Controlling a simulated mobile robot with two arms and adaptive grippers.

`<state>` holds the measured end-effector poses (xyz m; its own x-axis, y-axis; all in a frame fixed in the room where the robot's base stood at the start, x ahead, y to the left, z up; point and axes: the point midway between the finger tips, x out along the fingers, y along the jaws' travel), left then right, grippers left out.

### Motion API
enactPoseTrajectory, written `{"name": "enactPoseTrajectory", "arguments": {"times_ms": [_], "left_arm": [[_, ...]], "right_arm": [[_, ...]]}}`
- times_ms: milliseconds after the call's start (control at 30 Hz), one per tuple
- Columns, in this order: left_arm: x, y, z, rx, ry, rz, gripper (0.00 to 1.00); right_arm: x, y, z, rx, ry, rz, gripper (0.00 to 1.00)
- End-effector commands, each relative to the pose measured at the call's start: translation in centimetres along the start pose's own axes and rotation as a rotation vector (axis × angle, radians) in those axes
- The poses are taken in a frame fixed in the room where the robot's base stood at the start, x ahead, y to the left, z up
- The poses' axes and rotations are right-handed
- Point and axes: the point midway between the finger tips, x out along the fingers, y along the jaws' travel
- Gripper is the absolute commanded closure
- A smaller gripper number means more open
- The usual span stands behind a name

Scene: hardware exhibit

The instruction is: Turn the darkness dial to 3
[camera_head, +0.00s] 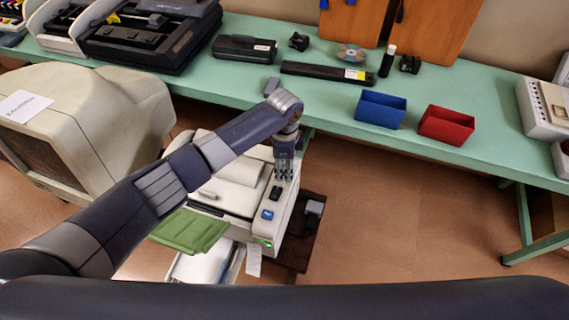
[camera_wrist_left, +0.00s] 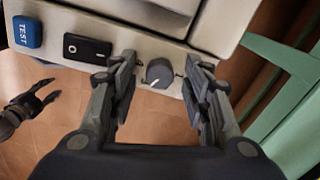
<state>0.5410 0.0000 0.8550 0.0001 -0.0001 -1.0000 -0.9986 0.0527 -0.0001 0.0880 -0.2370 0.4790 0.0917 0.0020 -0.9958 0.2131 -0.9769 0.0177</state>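The darkness dial, a round grey knob (camera_wrist_left: 160,73), sits on the white machine's control strip in the left wrist view. A pale pointer mark shows on it; no numbers are readable. My left gripper (camera_wrist_left: 160,66) is open, with one finger on each side of the dial and gaps visible between. In the head view my left gripper (camera_head: 284,177) points down over the white machine (camera_head: 225,192) and hides the dial. A dark two-pronged gripper (camera_wrist_left: 49,90), apparently my right one, hangs over the floor at the left of the wrist view with its fingers apart.
Beside the dial are a black switch (camera_wrist_left: 87,49) and a blue TEST button (camera_wrist_left: 27,32). A green bench (camera_head: 330,98) with blue (camera_head: 381,110) and red (camera_head: 447,125) bins stands behind. A beige monitor (camera_head: 95,120) stands left. The floor at right is clear.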

Motion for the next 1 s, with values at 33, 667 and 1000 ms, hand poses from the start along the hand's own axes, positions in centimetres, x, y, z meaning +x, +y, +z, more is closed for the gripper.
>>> {"name": "enactPoseTrajectory", "arguments": {"times_ms": [33,667,1000], "left_arm": [[0.0,0.0,0.0,0.000,0.000,0.000,0.56],[-9.4,-0.1,0.0,0.001,0.002,-0.003,0.56],[-12.0,0.0,0.0,0.000,0.000,0.000,0.56]], "right_arm": [[0.0,0.0,0.0,0.000,0.000,0.000,0.60],[0.0,-0.1,0.0,0.000,0.000,-0.002,0.60],[0.0,-0.1,0.0,0.000,0.000,-0.002,0.60]]}}
